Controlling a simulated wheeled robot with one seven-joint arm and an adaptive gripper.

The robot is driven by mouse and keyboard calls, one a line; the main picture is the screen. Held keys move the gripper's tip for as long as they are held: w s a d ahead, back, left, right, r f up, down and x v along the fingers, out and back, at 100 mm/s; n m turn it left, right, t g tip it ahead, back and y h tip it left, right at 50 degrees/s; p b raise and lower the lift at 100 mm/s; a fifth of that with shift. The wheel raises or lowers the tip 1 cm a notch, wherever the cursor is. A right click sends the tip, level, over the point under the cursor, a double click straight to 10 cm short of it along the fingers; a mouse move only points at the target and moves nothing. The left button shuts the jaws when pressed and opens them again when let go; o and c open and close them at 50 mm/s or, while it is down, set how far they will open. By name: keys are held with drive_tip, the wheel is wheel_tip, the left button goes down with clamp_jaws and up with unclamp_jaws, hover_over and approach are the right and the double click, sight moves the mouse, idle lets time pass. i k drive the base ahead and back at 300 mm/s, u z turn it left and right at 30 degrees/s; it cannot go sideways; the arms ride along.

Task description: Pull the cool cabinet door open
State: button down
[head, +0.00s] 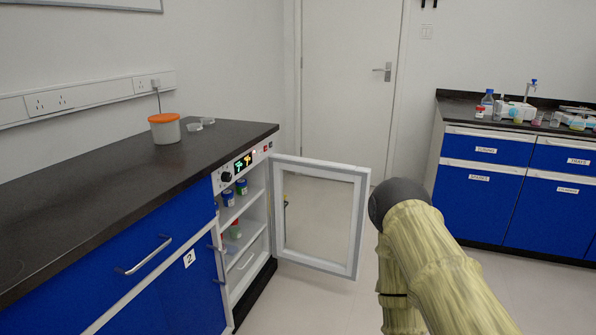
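The cool cabinet (240,286) is built in under the dark counter in the head view. Its glass door (357,228), with a pale grey frame, stands wide open, swung out to the right from its hinge side. The shelves inside are exposed and hold several small bottles with blue, green and red parts. My arm comes in from the lower right, to the right of the door. My gripper cannot be made out. I cannot tell whether any part of my arm touches the door.
A control panel with a lit display (243,162) sits above the cabinet opening. A white tub with an orange lid (164,132) stands on the counter (105,185). Blue cabinets (480,200) stand at the right. Floor is clear between the door and those cabinets.

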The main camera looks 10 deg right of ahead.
sight(318, 209)
drive_tip(key=u, duration=0.25)
drive_tip(key=i, duration=0.65)
drive_tip(key=z, duration=0.5)
drive_tip(key=i, duration=0.8)
drive_tip(key=z, duration=0.65)
